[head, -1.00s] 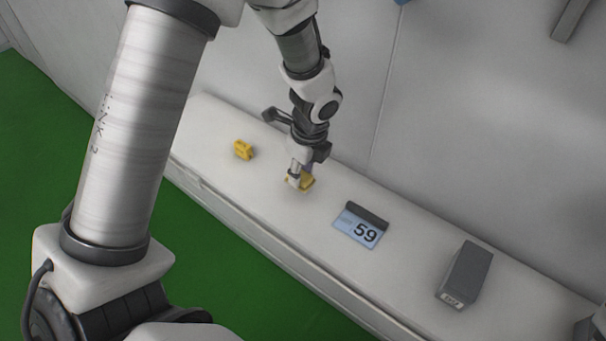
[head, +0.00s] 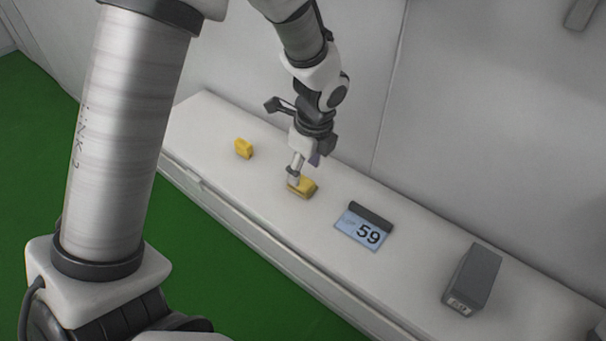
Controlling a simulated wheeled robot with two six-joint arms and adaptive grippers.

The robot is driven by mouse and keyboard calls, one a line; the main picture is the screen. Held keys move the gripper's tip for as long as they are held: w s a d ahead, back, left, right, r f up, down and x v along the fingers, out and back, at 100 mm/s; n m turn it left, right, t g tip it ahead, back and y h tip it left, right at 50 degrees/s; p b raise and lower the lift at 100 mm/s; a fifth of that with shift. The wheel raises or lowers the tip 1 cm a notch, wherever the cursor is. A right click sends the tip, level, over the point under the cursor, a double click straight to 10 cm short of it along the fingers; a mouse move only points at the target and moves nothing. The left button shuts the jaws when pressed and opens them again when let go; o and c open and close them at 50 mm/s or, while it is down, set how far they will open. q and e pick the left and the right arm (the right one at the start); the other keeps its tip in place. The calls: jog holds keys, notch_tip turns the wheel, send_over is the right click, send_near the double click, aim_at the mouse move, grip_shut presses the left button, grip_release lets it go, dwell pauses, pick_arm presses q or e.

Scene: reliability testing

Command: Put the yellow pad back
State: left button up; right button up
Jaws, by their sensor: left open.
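A yellow pad (head: 303,189) lies on the white shelf in the head view, directly below my left gripper (head: 301,172). The gripper points down and is open, with its fingertips at or just above the pad; I cannot tell if they touch it. The fingers hide part of the pad's upper side. A second, smaller yellow block (head: 243,148) sits on the shelf to the left, apart from the gripper. My right gripper is not in view.
The long white shelf (head: 225,180) runs along a pale wall. A dark grey box (head: 474,279) stands further right. The shelf between these things is clear. Green floor (head: 230,265) lies in front.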

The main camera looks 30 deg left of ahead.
aim_at(309, 186)
pick_arm(q)
notch_tip(309, 186, up, 8)
jog(key=d, duration=0.1)
